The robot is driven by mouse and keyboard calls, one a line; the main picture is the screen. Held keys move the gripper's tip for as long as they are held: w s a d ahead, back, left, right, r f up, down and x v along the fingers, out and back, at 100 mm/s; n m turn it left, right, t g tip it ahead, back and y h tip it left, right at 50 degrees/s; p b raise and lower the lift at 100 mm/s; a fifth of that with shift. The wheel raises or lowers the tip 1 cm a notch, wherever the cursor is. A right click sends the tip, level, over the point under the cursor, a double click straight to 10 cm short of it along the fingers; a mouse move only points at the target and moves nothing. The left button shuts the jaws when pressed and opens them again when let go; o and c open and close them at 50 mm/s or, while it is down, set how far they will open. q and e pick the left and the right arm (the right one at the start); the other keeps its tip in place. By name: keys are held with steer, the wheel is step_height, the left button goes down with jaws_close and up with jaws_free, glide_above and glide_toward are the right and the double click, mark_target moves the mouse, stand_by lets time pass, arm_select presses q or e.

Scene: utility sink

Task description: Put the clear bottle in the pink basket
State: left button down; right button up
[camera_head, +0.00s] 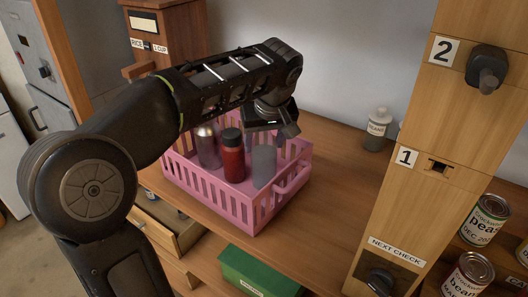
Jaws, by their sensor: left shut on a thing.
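The pink basket (238,208) stands on the wooden counter. My left gripper (266,132) reaches in from above at its right side and points down. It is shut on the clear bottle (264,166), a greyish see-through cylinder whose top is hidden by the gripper. The bottle is upright within the basket's outline; I cannot tell whether its base touches the floor. A red bottle with a black cap (232,160) and a greyish bottle with a shiny cap (207,148) stand inside the basket to the left. My right gripper is out of view.
A green box (258,273) and an open drawer (168,222) are below the front edge. The counter right of the basket is clear.

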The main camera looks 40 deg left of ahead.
arm_select(q)
steer(key=shift+f, duration=1.7)
steer(key=shift+f, duration=0.15)
steer(key=shift+c, duration=2.2)
jaws_free()
